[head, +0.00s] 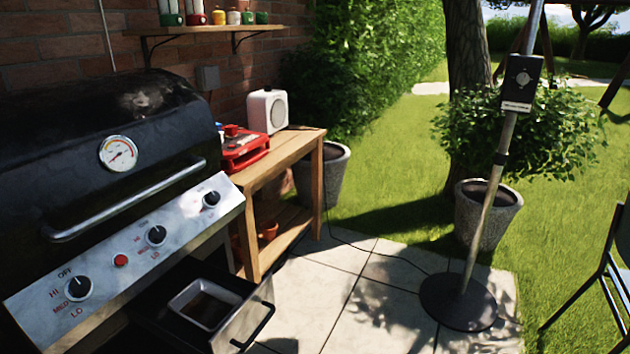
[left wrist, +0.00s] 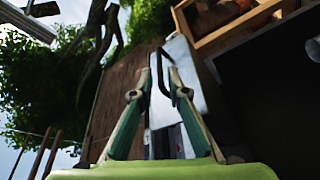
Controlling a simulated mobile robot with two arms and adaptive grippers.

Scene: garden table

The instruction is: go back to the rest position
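My left gripper (left wrist: 160,82) shows only in the left wrist view. Its two green-and-grey fingers stand apart with a gap between the tips, and no object is gripped. A dark handle-like bar (left wrist: 165,72) shows beyond and between the fingertips, in front of a pale panel; I cannot tell how far off it is. In the head view neither gripper is visible. The drawer (head: 240,318) under the black grill (head: 60,130) is pulled out, with a metal tray (head: 205,304) inside and a dark handle (head: 258,328) on its front.
A wooden side table (head: 285,155) holds a red appliance (head: 243,150) and a white radio-like box (head: 267,111). A pole on a round dark base (head: 458,302) and planters stand to the right. Paving between the drawer and the pole base is clear.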

